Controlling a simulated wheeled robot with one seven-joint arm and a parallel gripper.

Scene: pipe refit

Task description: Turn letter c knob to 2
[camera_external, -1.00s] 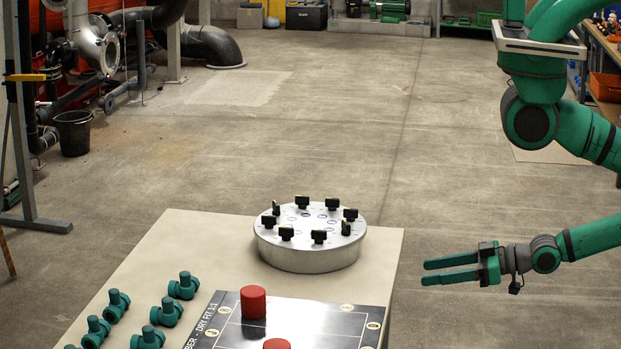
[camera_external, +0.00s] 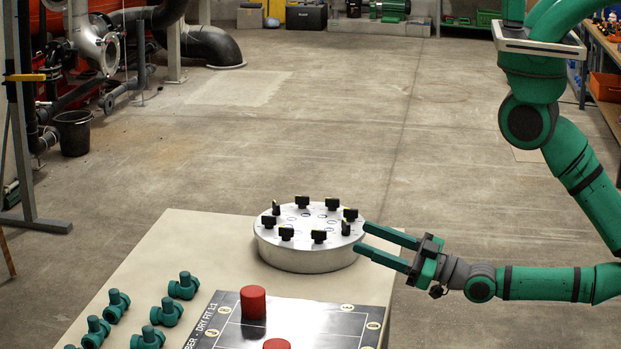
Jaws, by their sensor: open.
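A round silver dial plate (camera_external: 308,258) stands on the far right part of the pale table. Several black knobs (camera_external: 302,202) form a ring on its top. Letters and numbers by them are too small to read, so I cannot tell which knob is letter c. My gripper (camera_external: 361,240) is open and empty. It comes in from the right, with its fingertips pointing left beside the plate's right side. The fingers are near the plate's edge; I cannot tell whether they touch it.
The pale table (camera_external: 180,240) also holds several green valve fittings (camera_external: 184,286) at the left. A dark marked board (camera_external: 310,322) lies in front, with two red cylinders (camera_external: 253,302) on it. The floor behind the table is clear.

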